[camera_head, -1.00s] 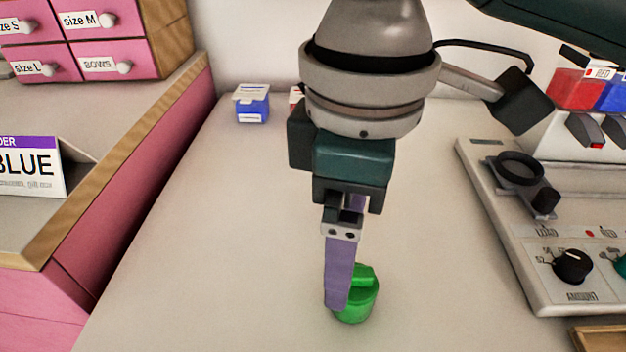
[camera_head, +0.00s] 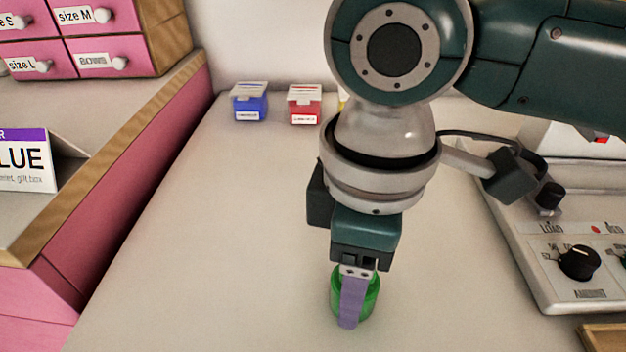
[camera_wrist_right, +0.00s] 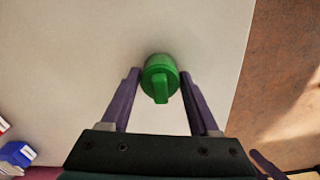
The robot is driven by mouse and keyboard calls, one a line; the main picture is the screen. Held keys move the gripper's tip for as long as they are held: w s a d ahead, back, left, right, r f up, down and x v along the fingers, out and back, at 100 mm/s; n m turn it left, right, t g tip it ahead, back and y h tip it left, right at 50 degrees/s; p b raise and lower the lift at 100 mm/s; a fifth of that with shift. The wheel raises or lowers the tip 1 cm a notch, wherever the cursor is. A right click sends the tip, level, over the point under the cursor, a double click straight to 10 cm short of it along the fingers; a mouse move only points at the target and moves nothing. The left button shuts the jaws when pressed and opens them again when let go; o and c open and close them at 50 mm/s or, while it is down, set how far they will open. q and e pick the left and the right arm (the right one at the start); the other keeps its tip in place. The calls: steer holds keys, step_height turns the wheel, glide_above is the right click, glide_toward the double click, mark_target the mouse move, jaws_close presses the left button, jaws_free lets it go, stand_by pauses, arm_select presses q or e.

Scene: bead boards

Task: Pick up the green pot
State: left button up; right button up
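The green pot (camera_head: 369,300) stands upright on the pale worktop, in the lower middle of the head view. In the right wrist view the green pot (camera_wrist_right: 159,82) shows from above, with a raised bar across its lid. My right gripper (camera_wrist_right: 161,75) points down over it, its two purple fingers apart, one on each side of the pot. In the head view the near finger of my right gripper (camera_head: 351,318) covers part of the pot, and the far finger is hidden.
A blue box (camera_head: 249,103) and a red box (camera_head: 304,104) stand at the back. A grey control panel (camera_head: 560,285) with knobs is on the right. A pink drawer unit (camera_head: 110,45) and a raised wood-edged counter (camera_head: 110,160) are on the left. The worktop left of the pot is clear.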

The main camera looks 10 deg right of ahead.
steer(key=c, duration=0.9)
jaws_close()
steer(key=shift+r, duration=0.15)
